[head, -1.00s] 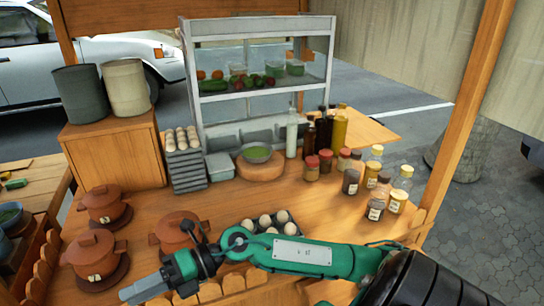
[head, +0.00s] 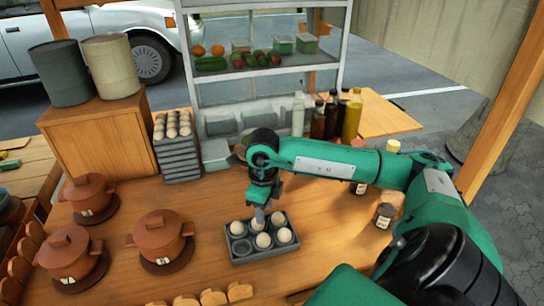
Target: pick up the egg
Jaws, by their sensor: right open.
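Several pale eggs (head: 285,236) sit in a dark grey egg tray (head: 243,259) on the wooden counter. One cup at the tray's front left is empty. My right gripper (head: 260,216) points down over the back middle of the tray, with its fingers at an egg (head: 257,225) there. It is open, and the fingers partly hide that egg. I cannot tell whether they touch it. My left gripper is not in view.
Lidded clay pots (head: 160,236) stand to the left of the tray. A stack of egg trays (head: 180,165) stands behind, beside a wooden cabinet (head: 100,137). Bottles (head: 352,118) and a jar (head: 384,215) stand to the right, partly behind my arm.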

